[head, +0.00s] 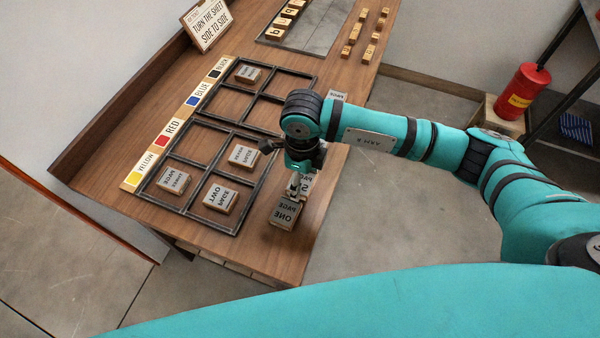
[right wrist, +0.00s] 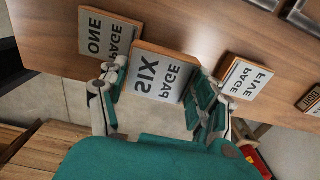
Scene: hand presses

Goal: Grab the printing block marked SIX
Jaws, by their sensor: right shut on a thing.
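The SIX block (right wrist: 158,75), wood with a white face reading SIX PAGE mirrored, sits between the fingers of my right gripper (right wrist: 163,82) in the right wrist view. The gripper is shut on it, one finger on each side. In the head view my right gripper (head: 298,184) points down at the table's front edge and largely hides the block. I cannot tell whether the block is clear of the table. The ONE block (right wrist: 107,37) is close on its left in the wrist view, and the FIVE block (right wrist: 246,76) is on its right. My left gripper is not in view.
The ONE block also shows in the head view (head: 286,211). Black frames (head: 240,130) on the table hold several blocks, including TWO (head: 221,197). A colour strip (head: 161,141) and a sign (head: 207,24) lie beyond. A red extinguisher (head: 524,92) stands off the table.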

